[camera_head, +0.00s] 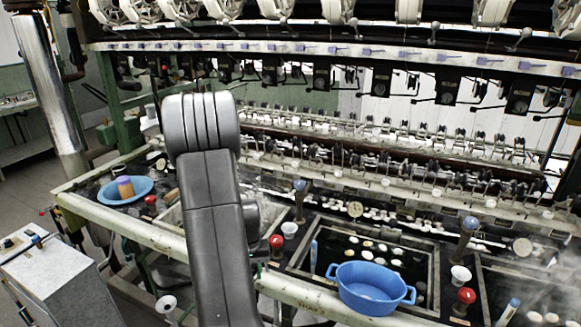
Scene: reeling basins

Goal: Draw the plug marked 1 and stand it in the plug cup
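I cannot make out a plug with a legible mark 1. Red-topped knobs stand along the front rim of the basin bench: one at the left (150,200), one right of my arm (276,242) and one at the right (466,295). I cannot tell whether any is the plug. Small white cups stand near two of them, one in the middle (289,230) and one at the right (460,277); I cannot tell whether either is the plug cup. My dark grey arm rises through the left middle of the view. My gripper does not show; it may be hidden behind the arm.
A blue two-handled tub (372,292) sits at the front edge over a dark basin (425,250) with floating cocoons. A blue bowl (112,196) is at the left. Blue-topped posts (300,200) (467,240) rise from the bench. A reeling frame spans the back; steam drifts at right.

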